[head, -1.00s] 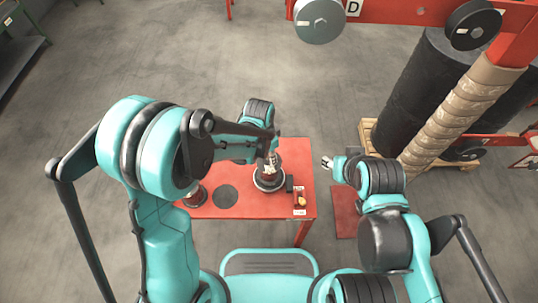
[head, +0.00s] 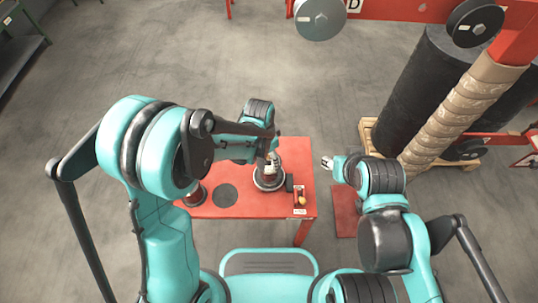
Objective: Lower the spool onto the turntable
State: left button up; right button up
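The turntable (head: 269,184) is a round, dark and light disc on the red table. A dark reddish spool (head: 265,178) shows directly over it, and from this angle I cannot tell whether it touches the turntable. My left gripper (head: 271,163) is at the spool's top, coming down from the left arm; its fingers are small and partly hidden by the arm. I cannot make out whether they are closed on the spool. My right gripper (head: 327,162) is off the table's right side, away from the spool; its finger gap is too small to read.
A large black roll (head: 425,90) stands on a pallet beyond the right arm.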

pick_arm(q)
jog(key=shift+r, duration=0.1)
notch_tip(320, 180, up, 12)
jog(key=a, duration=0.1)
jog(key=shift+s, duration=0.4)
jog(key=shift+a, duration=0.1)
dwell(0.5)
jog(key=s+a+r+n+t, duration=0.2)
jog(key=s+a+n, duration=0.3)
jog(key=a, duration=0.3)
jog(key=s+a+r+n+t+y, duration=0.1)
jog(key=s+a+r+n+t, duration=0.2)
jog(key=s+a+n, duration=0.3)
jog(key=a+t, duration=0.1)
jog(key=a, duration=0.1)
jog(key=shift+s+a+r, duration=0.15)
jog(key=shift+a, duration=0.15)
